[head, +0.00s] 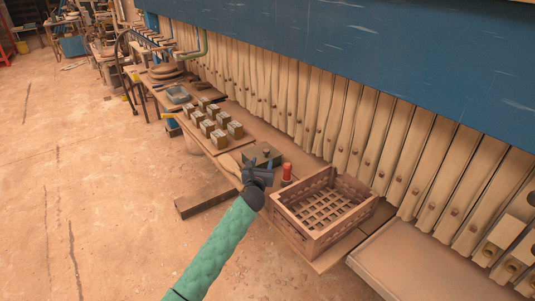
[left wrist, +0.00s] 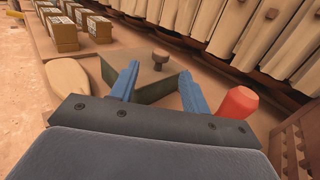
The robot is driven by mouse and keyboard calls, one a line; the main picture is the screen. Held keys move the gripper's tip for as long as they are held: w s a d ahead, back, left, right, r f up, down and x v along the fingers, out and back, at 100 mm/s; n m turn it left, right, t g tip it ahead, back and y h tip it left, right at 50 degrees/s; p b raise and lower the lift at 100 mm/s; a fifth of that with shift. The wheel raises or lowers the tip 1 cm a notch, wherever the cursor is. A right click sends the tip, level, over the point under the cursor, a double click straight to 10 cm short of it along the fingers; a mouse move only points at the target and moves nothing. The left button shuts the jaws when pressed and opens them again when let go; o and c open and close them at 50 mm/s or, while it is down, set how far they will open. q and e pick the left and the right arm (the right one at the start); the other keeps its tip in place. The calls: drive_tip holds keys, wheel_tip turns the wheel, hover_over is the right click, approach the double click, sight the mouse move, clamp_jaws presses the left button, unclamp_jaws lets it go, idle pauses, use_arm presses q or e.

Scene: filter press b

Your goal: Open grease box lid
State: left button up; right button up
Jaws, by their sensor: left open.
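The grease box, a low dark green box (head: 263,152) with a knob on its lid, sits on the bench just beyond my left gripper (head: 259,167). In the left wrist view the box (left wrist: 150,86) lies ahead of the blue fingers, and its lid looks closed. The brown round knob (left wrist: 161,57) stands on top, beyond and between the fingertips. My left gripper (left wrist: 160,72) is open with nothing between its fingers. Whether a finger touches the box cannot be told. My right gripper is not in view.
A red-topped object (head: 287,172) stands close right of the gripper. A brown slatted crate (head: 318,237) is farther right. A wooden paddle-like piece (left wrist: 72,90) lies left of the box. Several small boxes (head: 208,128) stand farther along the bench, with pale filter plates behind.

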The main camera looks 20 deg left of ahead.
sight(266, 153)
use_arm(q)
drive_tip(key=w, duration=0.5)
drive_tip(key=shift+w+a+p, duration=0.1)
drive_tip(key=shift+a+p, duration=0.1)
drive_tip(key=shift+p, duration=0.1)
drive_tip(key=shift+w+a, duration=0.1)
drive_tip(key=shift+w, duration=0.4)
drive_tip(key=shift+w+f, duration=0.15)
drive_tip(key=shift+w, duration=0.05)
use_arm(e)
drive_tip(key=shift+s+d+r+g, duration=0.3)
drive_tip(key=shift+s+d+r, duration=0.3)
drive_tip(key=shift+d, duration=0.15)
use_arm(q)
drive_tip(key=shift+c, duration=0.2)
clamp_jaws()
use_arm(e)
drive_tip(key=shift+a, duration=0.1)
